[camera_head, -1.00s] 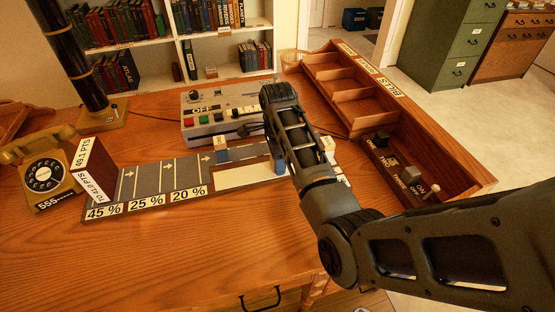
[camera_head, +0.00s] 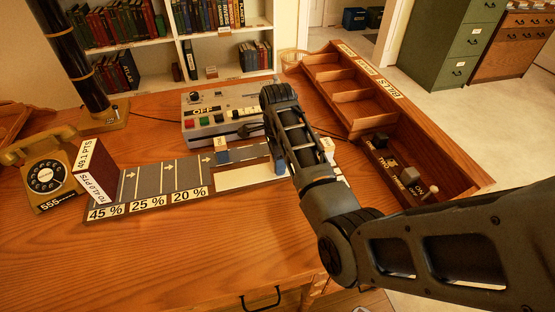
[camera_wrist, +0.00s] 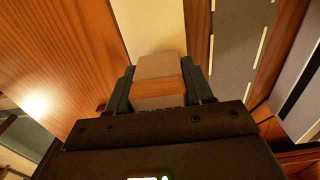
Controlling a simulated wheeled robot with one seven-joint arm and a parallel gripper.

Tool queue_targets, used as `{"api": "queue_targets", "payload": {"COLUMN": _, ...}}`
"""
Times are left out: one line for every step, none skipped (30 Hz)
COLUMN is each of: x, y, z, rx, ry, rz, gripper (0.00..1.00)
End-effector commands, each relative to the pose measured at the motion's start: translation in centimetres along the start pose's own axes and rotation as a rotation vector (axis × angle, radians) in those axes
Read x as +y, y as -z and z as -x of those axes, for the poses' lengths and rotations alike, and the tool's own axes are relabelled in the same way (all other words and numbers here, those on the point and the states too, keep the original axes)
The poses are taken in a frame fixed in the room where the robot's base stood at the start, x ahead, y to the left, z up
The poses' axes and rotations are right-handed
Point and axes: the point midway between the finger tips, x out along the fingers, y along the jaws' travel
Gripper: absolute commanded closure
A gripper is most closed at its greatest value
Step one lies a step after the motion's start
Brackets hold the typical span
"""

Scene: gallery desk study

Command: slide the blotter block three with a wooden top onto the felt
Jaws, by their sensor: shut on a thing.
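In the wrist view my gripper (camera_wrist: 159,92) is shut on a block with a wooden top (camera_wrist: 160,68), with one dark finger on each side. Dark lettering shows at its near edge, too cut off to read. The block is at a cream strip (camera_wrist: 152,25), seen beyond it. In the head view my arm hides most of the gripper and held block; the cream strip (camera_head: 240,179) runs leftward from there. A grey surface with arrows and white lines (camera_head: 165,178) lies left of it. I cannot tell which surface is the felt.
A control box (camera_head: 205,122) with buttons is behind the board. A phone (camera_head: 43,178) and a maroon score block (camera_head: 90,170) stand left. A wooden tray (camera_head: 440,150) runs along the right. The front desk is clear.

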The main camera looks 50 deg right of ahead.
Motion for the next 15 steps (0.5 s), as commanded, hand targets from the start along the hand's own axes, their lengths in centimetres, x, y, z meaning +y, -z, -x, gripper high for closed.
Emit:
{"api": "queue_targets", "payload": {"x": -0.1, "y": 0.0, "z": 0.0, "rx": 0.000, "ry": 0.001, "rz": 0.000, "gripper": 0.81}}
{"api": "queue_targets", "payload": {"x": -0.2, "y": 0.0, "z": 0.0, "rx": 0.000, "ry": 0.001, "rz": 0.000, "gripper": 0.81}}
{"api": "queue_targets", "payload": {"x": -0.3, "y": 0.0, "z": -0.1, "rx": 0.000, "ry": 0.001, "rz": 0.000, "gripper": 0.81}}
{"api": "queue_targets", "payload": {"x": -0.4, "y": 0.0, "z": -0.1, "rx": 0.000, "ry": 0.000, "rz": -0.001, "gripper": 0.81}}
{"api": "queue_targets", "payload": {"x": -0.5, "y": 0.0, "z": -0.1, "rx": 0.000, "ry": 0.000, "rz": -0.001, "gripper": 0.81}}
{"api": "queue_targets", "payload": {"x": -0.7, "y": 0.0, "z": -0.1, "rx": 0.000, "ry": 0.000, "rz": -0.001, "gripper": 0.81}}
{"api": "queue_targets", "payload": {"x": -0.8, "y": 0.0, "z": -0.1, "rx": 0.000, "ry": 0.001, "rz": -0.001, "gripper": 0.81}}
{"api": "queue_targets", "payload": {"x": -0.9, "y": 0.0, "z": -0.1, "rx": 0.000, "ry": 0.001, "rz": -0.001, "gripper": 0.81}}
{"api": "queue_targets", "payload": {"x": -1.1, "y": 0.0, "z": -0.1, "rx": 0.000, "ry": 0.001, "rz": -0.001, "gripper": 0.81}}
{"api": "queue_targets", "payload": {"x": -1.2, "y": 0.0, "z": -0.1, "rx": 0.000, "ry": 0.001, "rz": -0.001, "gripper": 0.81}}
{"api": "queue_targets", "payload": {"x": -1.3, "y": 0.0, "z": -0.1, "rx": 0.000, "ry": 0.001, "rz": -0.001, "gripper": 0.81}}
{"api": "queue_targets", "payload": {"x": -1.4, "y": 0.0, "z": -0.1, "rx": 0.000, "ry": 0.001, "rz": -0.001, "gripper": 0.81}}
{"api": "queue_targets", "payload": {"x": -1.5, "y": 0.0, "z": -0.1, "rx": 0.000, "ry": 0.001, "rz": -0.001, "gripper": 0.81}}
{"api": "queue_targets", "payload": {"x": -1.6, "y": 0.0, "z": -0.1, "rx": 0.000, "ry": 0.001, "rz": -0.001, "gripper": 0.81}}
{"api": "queue_targets", "payload": {"x": -1.8, "y": 0.0, "z": -0.1, "rx": 0.000, "ry": 0.001, "rz": -0.001, "gripper": 0.81}}
